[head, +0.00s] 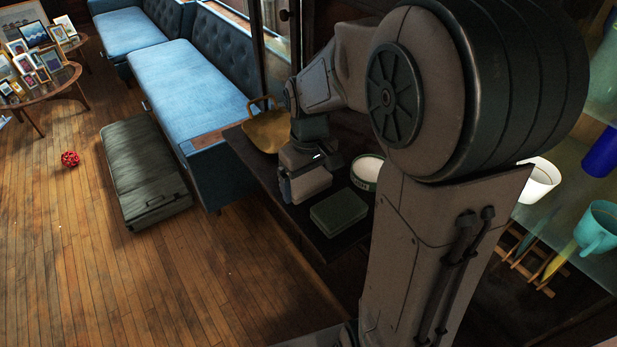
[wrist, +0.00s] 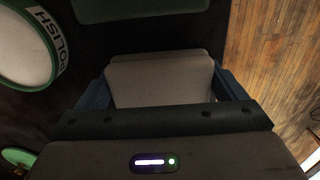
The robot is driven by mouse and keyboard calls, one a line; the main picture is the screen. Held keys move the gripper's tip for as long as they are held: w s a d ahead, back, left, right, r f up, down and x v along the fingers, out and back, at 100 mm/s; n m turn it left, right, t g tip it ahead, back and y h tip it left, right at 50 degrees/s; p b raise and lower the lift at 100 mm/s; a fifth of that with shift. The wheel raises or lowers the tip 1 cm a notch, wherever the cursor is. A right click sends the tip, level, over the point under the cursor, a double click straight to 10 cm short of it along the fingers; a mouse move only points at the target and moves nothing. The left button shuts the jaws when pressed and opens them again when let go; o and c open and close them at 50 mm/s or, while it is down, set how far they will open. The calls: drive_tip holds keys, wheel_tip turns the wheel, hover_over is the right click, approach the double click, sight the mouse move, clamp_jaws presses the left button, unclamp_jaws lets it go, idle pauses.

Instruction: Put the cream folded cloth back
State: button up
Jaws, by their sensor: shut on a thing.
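The cream folded cloth (wrist: 160,82) is between the two blue fingers of my gripper (wrist: 160,90) in the wrist view, looking greyish in the dim light. My gripper (head: 304,188) is shut on it. In the head view the cloth (head: 313,182) is at the gripper's end, over the dark shelf top (head: 323,242). I cannot tell whether the cloth touches that surface.
A dark green box (head: 338,212) lies just right of the cloth. A round white tin (head: 367,171) marked POLISH (wrist: 45,42) stands behind it. A brass basket (head: 268,131) stands at the back left. A blue bench (head: 185,90) is beyond.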

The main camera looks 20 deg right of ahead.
sight(309, 179)
drive_tip(key=shift+f, duration=0.15)
drive_tip(key=o, duration=0.7)
drive_tip(key=shift+o, duration=0.2)
wheel_tip(309, 179, up, 12)
drive_tip(key=shift+m+t, duration=0.9)
drive_tip(key=s, duration=0.2)
drive_tip(key=s+f, duration=0.1)
drive_tip(key=s, duration=0.4)
drive_tip(key=shift+s+a+f+b, duration=0.2)
drive_tip(key=shift+s+f+b, duration=0.05)
drive_tip(key=shift+f+b, duration=0.1)
drive_tip(key=shift+m+t, duration=0.8)
drive_tip(key=shift+m, duration=0.1)
drive_tip(key=s+f, duration=0.1)
drive_tip(key=s, duration=0.1)
drive_tip(key=s+f, duration=0.1)
drive_tip(key=s, duration=0.1)
drive_tip(key=s+f, duration=0.2)
